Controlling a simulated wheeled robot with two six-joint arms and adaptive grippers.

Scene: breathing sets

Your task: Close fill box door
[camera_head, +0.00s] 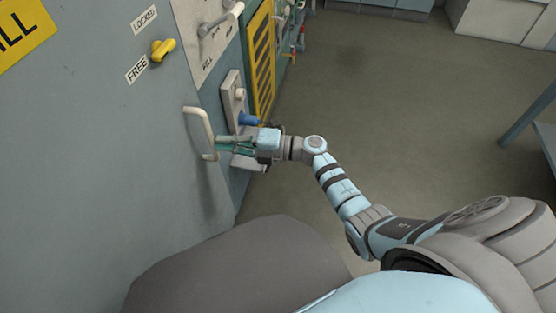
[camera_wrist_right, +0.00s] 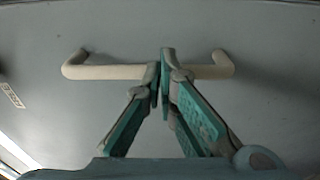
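The fill box door appears as a large grey-blue panel (camera_head: 110,170) at the left of the head view, with a pale bar handle (camera_head: 201,130) near its right edge. Whether it sits flush with its frame is hard to tell. My right gripper (camera_head: 220,147) is at the lower part of the handle. In the right wrist view the handle (camera_wrist_right: 105,72) runs crosswise behind my fingertips (camera_wrist_right: 160,75), which are nearly together and cover its middle. The fingers look shut in front of the bar, not around it; contact is unclear. My left gripper is not in view.
A yellow latch knob (camera_head: 163,48) sits between the LOCKED and FREE labels. A control panel with a lever (camera_head: 222,20), a blue knob (camera_head: 249,119) and a yellow grille (camera_head: 261,60) lie right of the door. Open floor (camera_head: 400,110) extends to the right.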

